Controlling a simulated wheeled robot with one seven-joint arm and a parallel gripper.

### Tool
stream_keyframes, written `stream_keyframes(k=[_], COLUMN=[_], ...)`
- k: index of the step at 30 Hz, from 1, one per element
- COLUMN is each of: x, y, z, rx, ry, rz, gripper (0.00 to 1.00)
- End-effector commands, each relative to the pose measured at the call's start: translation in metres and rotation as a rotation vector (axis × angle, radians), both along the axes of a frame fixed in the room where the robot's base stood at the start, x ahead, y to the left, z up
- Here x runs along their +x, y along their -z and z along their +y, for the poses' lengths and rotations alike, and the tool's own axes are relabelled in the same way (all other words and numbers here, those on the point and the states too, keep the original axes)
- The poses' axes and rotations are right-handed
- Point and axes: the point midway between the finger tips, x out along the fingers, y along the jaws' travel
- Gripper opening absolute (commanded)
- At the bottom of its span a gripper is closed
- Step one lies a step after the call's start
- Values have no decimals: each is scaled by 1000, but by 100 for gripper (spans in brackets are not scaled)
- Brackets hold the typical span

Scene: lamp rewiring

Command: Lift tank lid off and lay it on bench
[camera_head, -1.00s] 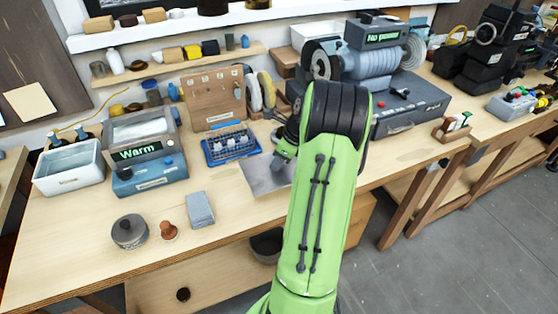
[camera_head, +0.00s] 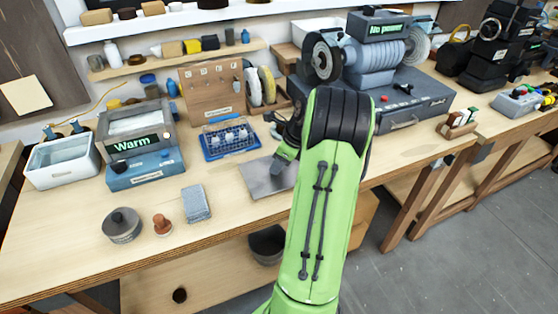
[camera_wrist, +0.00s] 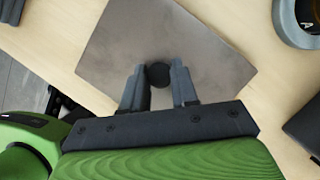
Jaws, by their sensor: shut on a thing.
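A flat grey square plate with a black knob, which looks like the tank lid (camera_head: 262,180), is over the middle of the bench (camera_head: 75,235), near its front edge. In the wrist view the lid (camera_wrist: 200,45) fills the space ahead of my gripper (camera_wrist: 158,76), whose two fingers are shut on the knob from both sides. In the head view my gripper (camera_head: 280,166) is over the lid's right part, partly hidden by my arm. I cannot tell whether the lid touches the bench. An open white tank (camera_head: 62,172) stands at the bench's left end.
Behind the lid are a blue tray (camera_head: 230,141) and a pegboard stand (camera_head: 212,92). A grey block (camera_head: 196,204), a red-brown knob (camera_head: 162,225) and a round dark pot (camera_head: 121,226) stand to the left. A grinder (camera_head: 372,65) is behind right.

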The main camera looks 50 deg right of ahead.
Motion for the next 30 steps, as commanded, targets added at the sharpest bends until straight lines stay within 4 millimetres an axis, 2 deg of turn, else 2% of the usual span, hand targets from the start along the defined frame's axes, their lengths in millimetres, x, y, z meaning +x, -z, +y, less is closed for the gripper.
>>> stream_keyframes(k=[22,23,28,30], x=[0,0,0,0], y=[7,7,7,7], z=[0,0,0,0], rx=[-2,-3,-2,-2], ry=[-1,-1,-1,-1], rz=[0,-1,0,0], gripper=[0,32,58,58])
